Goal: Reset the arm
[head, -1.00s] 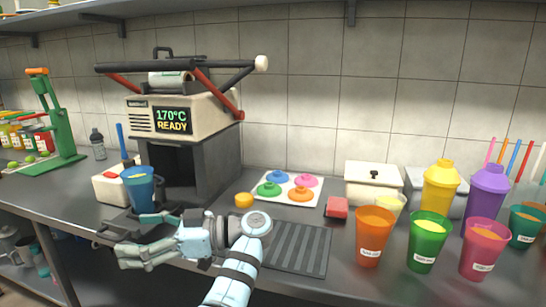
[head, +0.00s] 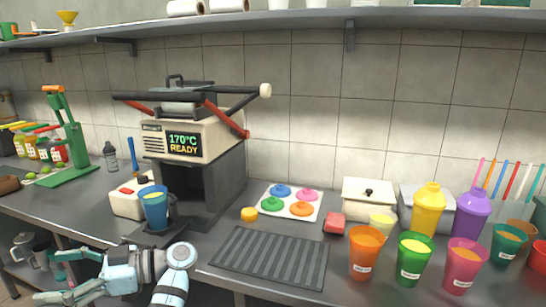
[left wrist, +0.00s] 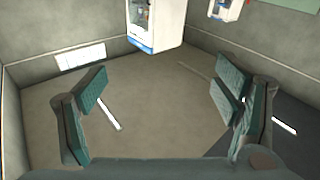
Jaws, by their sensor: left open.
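My left gripper (head: 72,292) is at the lower left of the head view, in front of and below the counter's front edge. Its fingers are spread and empty. In the left wrist view its two teal fingers (left wrist: 160,105) stand wide apart with only bare floor between them. A blue cup (head: 154,210) with yellow contents stands upright at the foot of the press machine (head: 190,140), whose display reads 170°C READY. The gripper is apart from the cup. My right gripper is not in view.
A dark ribbed mat (head: 270,258) lies on the counter right of my arm. Several filled cups, including an orange cup (head: 365,253), stand at the right. A white box (head: 130,199) and a green hand press (head: 72,145) are at the left. A shelf (head: 300,22) runs above.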

